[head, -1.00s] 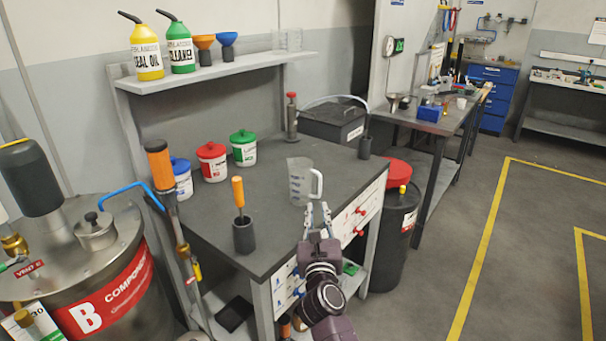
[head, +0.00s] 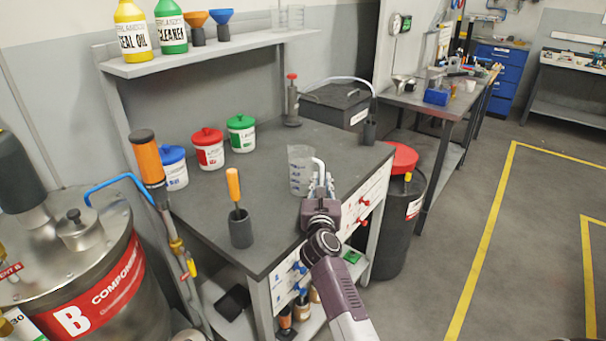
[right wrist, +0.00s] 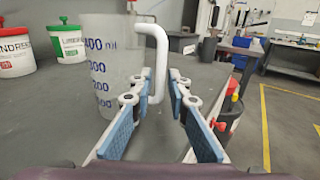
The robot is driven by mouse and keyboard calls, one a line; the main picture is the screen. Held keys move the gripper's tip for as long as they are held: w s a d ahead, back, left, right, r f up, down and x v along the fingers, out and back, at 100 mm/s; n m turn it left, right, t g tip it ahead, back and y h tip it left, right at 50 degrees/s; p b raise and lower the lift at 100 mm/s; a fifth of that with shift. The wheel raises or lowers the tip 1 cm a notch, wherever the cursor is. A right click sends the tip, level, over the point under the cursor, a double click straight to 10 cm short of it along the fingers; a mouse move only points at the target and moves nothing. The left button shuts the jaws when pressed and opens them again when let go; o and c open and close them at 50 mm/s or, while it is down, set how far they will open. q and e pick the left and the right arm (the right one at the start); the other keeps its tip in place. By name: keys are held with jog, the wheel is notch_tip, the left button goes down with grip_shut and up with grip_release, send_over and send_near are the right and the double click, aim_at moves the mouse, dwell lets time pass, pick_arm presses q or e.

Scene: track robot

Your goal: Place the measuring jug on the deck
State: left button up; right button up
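The clear measuring jug (head: 300,172) stands upright on the dark workbench top (head: 275,215), near its right edge. Its white handle points right. My right gripper (head: 322,188) is at the handle. In the right wrist view, the jug (right wrist: 108,75) shows volume marks, and its handle (right wrist: 160,50) comes down between the two blue-padded fingers of the right gripper (right wrist: 162,85). These fingers stand apart, with a gap beside the handle, so the gripper looks open. My left gripper is not in view. No surface is marked as the deck.
A dark cup with an orange-handled tool (head: 241,228) stands left of the jug. Blue, red and green lidded tubs (head: 208,150) line the back. A wall shelf (head: 205,58) holds bottles and funnels. A red-lidded drum (head: 402,195) stands right of the bench.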

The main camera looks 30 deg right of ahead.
grip_shut()
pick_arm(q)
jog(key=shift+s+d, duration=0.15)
pick_arm(e)
jog(key=shift+r, duration=0.1)
